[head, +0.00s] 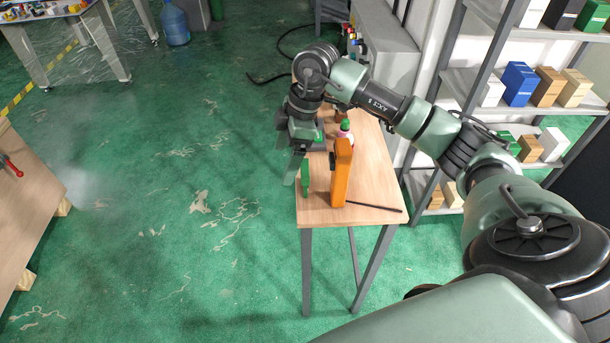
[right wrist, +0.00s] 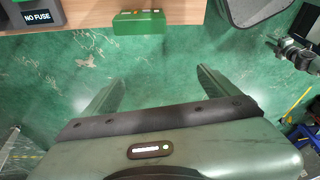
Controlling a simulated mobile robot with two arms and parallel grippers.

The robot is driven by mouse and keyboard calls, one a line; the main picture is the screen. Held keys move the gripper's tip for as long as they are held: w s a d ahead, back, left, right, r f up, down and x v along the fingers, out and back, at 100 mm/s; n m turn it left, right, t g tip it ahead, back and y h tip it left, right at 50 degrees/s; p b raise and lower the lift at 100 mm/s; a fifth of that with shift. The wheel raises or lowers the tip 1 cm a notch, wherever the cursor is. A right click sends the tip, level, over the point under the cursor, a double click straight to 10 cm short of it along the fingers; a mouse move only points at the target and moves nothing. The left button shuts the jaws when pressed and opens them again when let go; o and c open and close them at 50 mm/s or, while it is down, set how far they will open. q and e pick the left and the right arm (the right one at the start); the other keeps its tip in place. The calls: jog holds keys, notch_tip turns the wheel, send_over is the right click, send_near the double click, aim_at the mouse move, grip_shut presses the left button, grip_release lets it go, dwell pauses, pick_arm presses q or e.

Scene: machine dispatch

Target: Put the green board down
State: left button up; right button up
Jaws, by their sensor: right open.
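The green board (head: 306,178) is at the left edge of the wooden table, beside my right gripper. In the right wrist view the green board (right wrist: 140,22) shows at the table edge, with small orange and light marks along its top. My right gripper (head: 297,167) is over the table's left edge, pointing down. In the right wrist view its two fingers (right wrist: 155,85) are spread wide with only green floor seen between them, and the board is apart from them, beyond the tips. My left gripper is not in view.
An orange upright piece (head: 342,172) stands on the wooden table (head: 325,213), right of the board. A thin black rod (head: 374,207) lies near the front edge. A shelf with boxes (head: 520,85) stands at right.

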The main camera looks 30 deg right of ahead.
aim_at(305, 168)
jog(key=d, duration=0.1)
jog(key=d+m+h, duration=0.1)
jog(key=d, duration=0.1)
jog(key=d+h, duration=0.1)
jog(key=d, duration=0.1)
jog(key=shift+s+r+m, duration=0.3)
jog(key=shift+r, duration=0.1)
jog(key=shift+d+f+g, duration=0.15)
jog(key=shift+f+g, duration=0.15)
jog(key=shift+f, duration=0.05)
notch_tip(305, 168, down, 6)
jog(key=p, duration=0.2)
jog(key=shift+f+p, duration=0.2)
jog(key=shift+p, duration=0.15)
jog(key=shift+f, duration=0.3)
jog(key=shift+w+r, duration=0.1)
jog(key=c, duration=1.6)
